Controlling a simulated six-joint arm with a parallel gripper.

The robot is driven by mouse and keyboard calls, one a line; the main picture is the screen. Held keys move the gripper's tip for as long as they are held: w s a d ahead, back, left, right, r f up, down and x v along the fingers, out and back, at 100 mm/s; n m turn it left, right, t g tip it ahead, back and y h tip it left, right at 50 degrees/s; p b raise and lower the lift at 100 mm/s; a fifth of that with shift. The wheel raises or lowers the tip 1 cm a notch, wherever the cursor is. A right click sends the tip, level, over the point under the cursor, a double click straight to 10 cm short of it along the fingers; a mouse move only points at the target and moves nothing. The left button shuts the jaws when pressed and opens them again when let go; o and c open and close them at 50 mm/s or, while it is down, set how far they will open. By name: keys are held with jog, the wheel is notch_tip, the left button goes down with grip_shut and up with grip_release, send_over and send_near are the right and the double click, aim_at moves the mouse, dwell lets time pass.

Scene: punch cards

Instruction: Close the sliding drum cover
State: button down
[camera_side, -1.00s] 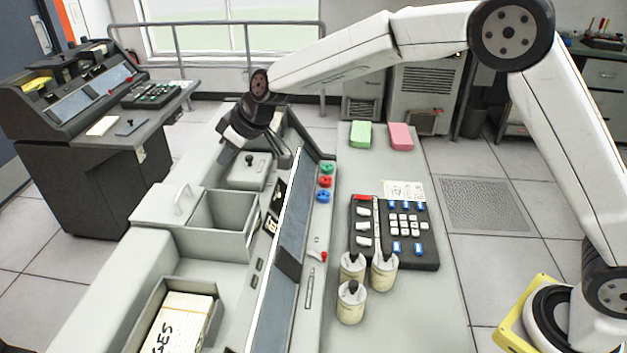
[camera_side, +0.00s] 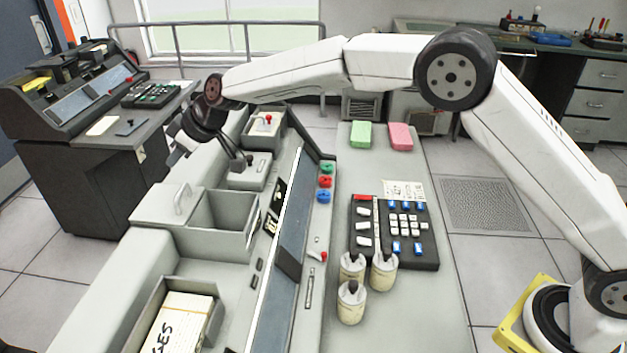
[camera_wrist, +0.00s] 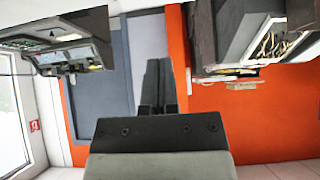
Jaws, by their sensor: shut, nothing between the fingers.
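The drum cover appears to be the pale grey lid with a bar handle (camera_side: 165,204) on the left of the machine. Beside it on the right is an open rectangular compartment (camera_side: 217,222), with its inside visible. My gripper (camera_side: 238,160) is beyond the cover, at the machine's far left side. Its fingers are together and empty, near a small grey box with a black knob (camera_side: 250,172). Whether they touch that box is unclear. In the wrist view, the shut dark fingers (camera_wrist: 158,82) stand against a grey door and an orange wall.
A far tray with a red knob (camera_side: 266,121) lies behind my gripper. A card tray (camera_side: 178,318) sits at the front. A keypad (camera_side: 396,232), several cream canisters (camera_side: 351,300) and green and pink blocks (camera_side: 361,135) are on the right. A dark console (camera_side: 80,150) stands left.

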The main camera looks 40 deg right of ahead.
send_over(182, 204)
jog(key=w+a, duration=0.3)
jog(key=shift+s+f, duration=0.1)
jog(key=shift+f, duration=3.2)
jog(key=shift+s+d+f, duration=0.2)
jog(key=shift+s+d, duration=0.5)
jog(key=shift+s+d+f, duration=0.15)
jog(key=shift+s+d, duration=0.5)
jog(key=shift+d, duration=0.05)
jog(key=shift+s+d, duration=0.1)
jog(key=s+d, duration=0.9)
jog(key=shift+s+d, duration=0.15)
jog(key=shift+f, duration=0.2)
